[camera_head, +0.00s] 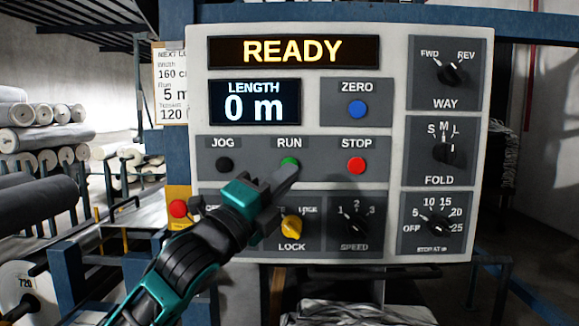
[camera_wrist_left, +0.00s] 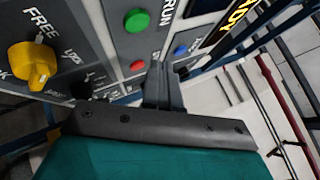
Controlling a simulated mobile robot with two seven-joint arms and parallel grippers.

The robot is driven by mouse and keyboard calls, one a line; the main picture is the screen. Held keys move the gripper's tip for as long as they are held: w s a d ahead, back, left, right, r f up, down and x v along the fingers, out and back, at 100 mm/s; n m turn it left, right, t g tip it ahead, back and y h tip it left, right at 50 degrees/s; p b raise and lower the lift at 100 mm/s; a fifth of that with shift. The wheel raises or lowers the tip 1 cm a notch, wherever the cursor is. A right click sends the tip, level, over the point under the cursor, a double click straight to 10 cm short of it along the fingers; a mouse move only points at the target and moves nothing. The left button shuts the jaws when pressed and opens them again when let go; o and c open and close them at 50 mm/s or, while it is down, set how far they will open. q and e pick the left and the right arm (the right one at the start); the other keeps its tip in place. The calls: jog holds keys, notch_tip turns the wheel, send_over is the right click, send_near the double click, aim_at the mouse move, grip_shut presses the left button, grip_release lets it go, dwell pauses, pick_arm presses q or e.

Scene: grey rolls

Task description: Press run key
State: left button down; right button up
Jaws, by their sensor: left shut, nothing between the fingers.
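The green RUN button (camera_head: 289,161) sits in the middle of the control panel, between the black JOG button (camera_head: 224,165) and the red STOP button (camera_head: 356,166). My left gripper (camera_head: 287,174) is shut and empty. In the head view its fingertips overlap the lower part of the green button. In the left wrist view the green button (camera_wrist_left: 137,20) shows whole, with a visible gap to my fingertips (camera_wrist_left: 157,68). The display (camera_head: 293,51) reads READY and the length display (camera_head: 254,102) reads 0 m. My right gripper is not in view.
A yellow LOCK knob (camera_head: 291,226) sits just below my fingers. A blue ZERO button (camera_head: 357,107) is above STOP, and black dials (camera_head: 453,74) line the panel's right side. A red button (camera_head: 178,208) is at lower left. Grey rolls (camera_head: 42,138) lie on racks at left.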

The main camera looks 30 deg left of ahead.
pick_arm(q)
jog(key=shift+w+a, duration=0.45)
jog(key=shift+w, duration=0.25)
jog(key=shift+w+a, duration=0.4)
jog(key=shift+w, duration=0.3)
dwell(1.0)
jog(key=shift+w+a+p, duration=0.25)
jog(key=shift+w+p, duration=0.1)
jog(key=shift+w+a, duration=0.2)
jog(key=shift+w, duration=0.2)
dwell(0.7)
jog(key=shift+s, duration=0.1)
jog(key=shift+s+d, duration=0.4)
jog(key=shift+s, duration=0.25)
jog(key=s+d, duration=0.1)
jog(key=s, duration=0.1)
jog(key=s+d, duration=0.1)
jog(key=s, duration=0.1)
jog(key=shift+s+d, duration=0.1)
jog(key=shift+d, duration=0.2)
